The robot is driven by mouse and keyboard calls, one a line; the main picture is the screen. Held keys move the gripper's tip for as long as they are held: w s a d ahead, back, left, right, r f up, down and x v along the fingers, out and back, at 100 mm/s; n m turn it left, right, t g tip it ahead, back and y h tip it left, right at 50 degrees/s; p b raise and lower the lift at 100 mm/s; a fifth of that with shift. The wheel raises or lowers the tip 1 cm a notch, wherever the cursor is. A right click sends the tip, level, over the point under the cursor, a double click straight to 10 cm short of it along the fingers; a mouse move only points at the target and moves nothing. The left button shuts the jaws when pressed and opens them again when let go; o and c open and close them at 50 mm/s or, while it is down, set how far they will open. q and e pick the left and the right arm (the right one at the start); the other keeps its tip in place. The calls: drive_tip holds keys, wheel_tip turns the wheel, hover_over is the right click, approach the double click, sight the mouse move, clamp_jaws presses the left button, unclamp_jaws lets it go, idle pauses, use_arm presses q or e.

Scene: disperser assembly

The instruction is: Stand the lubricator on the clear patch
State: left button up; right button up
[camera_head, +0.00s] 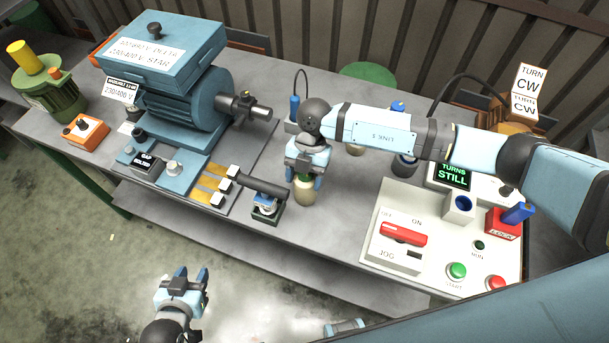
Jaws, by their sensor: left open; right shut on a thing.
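A cream rounded vessel with a green top (304,190), which looks like the lubricator, is upright in my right gripper (305,178). That gripper points down and is shut around its upper part. I cannot tell whether its base touches the table. Bare grey tabletop (335,218) lies just right of and in front of it; no outlined patch can be made out. My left gripper (192,276) is open and empty, over the floor in front of the table.
A blue motor machine (190,95) with a dark shaft stands left. A small dark stand (267,208) is close left of the held vessel. A white control panel (440,250) with red and green buttons is right. Small cups, including a dark one (404,165), stand behind my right arm.

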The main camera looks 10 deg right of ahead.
drive_tip(key=shift+f, duration=0.3)
drive_tip(key=shift+f, duration=0.2)
drive_tip(key=o, duration=1.6)
drive_tip(key=shift+o, duration=0.2)
drive_tip(key=shift+r, duration=0.15)
drive_tip(key=b+v, duration=0.2)
drive_tip(key=v, duration=1)
